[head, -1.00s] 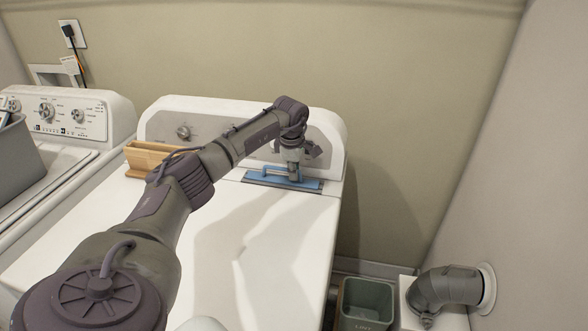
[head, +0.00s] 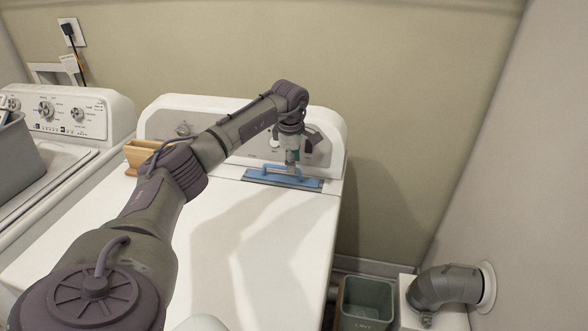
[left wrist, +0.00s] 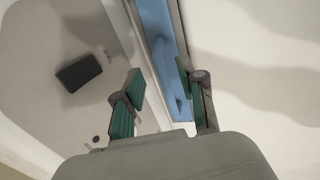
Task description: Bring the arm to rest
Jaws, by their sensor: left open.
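My left arm (head: 170,190) reaches from the lower left across the white dryer top. My left gripper (head: 293,160) points down at the back of the dryer, just above a blue lint screen (head: 270,178) with a raised handle, which lies in the slot in front of the control panel. In the left wrist view, the two green-padded fingers (left wrist: 160,95) stand apart, and the blue lint screen (left wrist: 157,50) shows beyond and between them. I see nothing held in the fingers. My right gripper is not in view.
A wooden box (head: 140,154) stands at the dryer's back left. The white dryer top (head: 270,240) is otherwise mostly clear. A washer (head: 75,125) with a grey basket (head: 18,160) is at left. A green-grey bin (head: 366,302) and a vent pipe (head: 445,288) are at lower right.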

